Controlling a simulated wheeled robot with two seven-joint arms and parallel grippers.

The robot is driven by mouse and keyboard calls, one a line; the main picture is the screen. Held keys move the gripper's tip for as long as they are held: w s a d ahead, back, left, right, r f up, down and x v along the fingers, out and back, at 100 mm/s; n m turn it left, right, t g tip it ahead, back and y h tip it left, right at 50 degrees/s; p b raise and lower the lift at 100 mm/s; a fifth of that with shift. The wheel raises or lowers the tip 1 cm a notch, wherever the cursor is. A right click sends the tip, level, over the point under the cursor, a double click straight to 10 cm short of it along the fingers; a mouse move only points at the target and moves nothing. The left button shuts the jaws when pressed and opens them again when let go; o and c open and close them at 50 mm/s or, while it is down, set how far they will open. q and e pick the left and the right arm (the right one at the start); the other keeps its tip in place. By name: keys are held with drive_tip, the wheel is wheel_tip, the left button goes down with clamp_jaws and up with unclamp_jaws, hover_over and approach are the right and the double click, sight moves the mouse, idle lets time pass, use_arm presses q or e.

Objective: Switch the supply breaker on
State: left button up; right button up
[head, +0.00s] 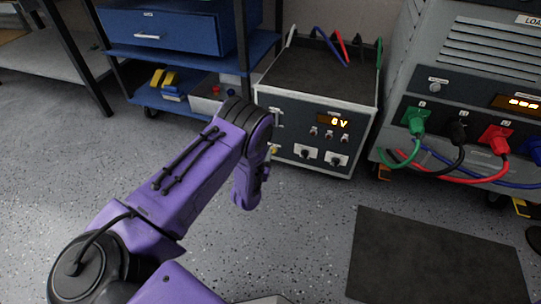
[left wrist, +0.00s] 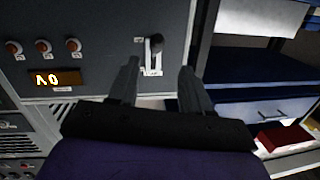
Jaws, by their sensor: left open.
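The supply unit (head: 315,90) is a grey box with a dark front panel, and its lit display (head: 338,122) reads 0 V. The supply breaker (head: 277,117) is at the left of that panel, partly hidden by my left arm. In the left wrist view, where the panel appears upside down, the breaker lever (left wrist: 156,42) has a dark knob at the picture's upper end of a pale plate. My left gripper (left wrist: 160,80) is open, its fingers pointing at the panel on either side of the lever's line, with no visible contact. Its fingers are hidden in the head view.
A grey load cabinet (head: 470,60) with green, black, red and blue plugged cables stands at the right. A blue shelf cart (head: 190,50) stands at the left, close beside the supply. A dark mat (head: 430,260) lies on the open floor in front.

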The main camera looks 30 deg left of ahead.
use_arm(q)
drive_tip(key=shift+t, duration=0.6)
drive_tip(key=b+x, duration=0.1)
drive_tip(key=x, duration=0.1)
drive_tip(key=b+x, duration=0.2)
drive_tip(key=x, duration=0.1)
drive_tip(key=f+b+x, duration=0.1)
drive_tip(key=x, duration=0.2)
drive_tip(key=shift+w, duration=0.3)
drive_tip(key=b+x, duration=0.2)
drive_tip(key=x, duration=0.1)
drive_tip(key=shift+w+r, duration=0.1)
drive_tip(key=shift+w, duration=0.1)
drive_tip(key=shift+w+a+r, duration=0.1)
drive_tip(key=shift+w+a, duration=0.05)
drive_tip(key=shift+w, duration=0.15)
use_arm(e)
drive_tip(key=d+f+n, duration=0.2)
drive_tip(key=d+f, duration=0.2)
drive_tip(key=f, duration=0.3)
drive_tip(key=shift+w+f+h, duration=0.3)
drive_tip(key=shift+w+f, duration=0.1)
use_arm(q)
clamp_jaws()
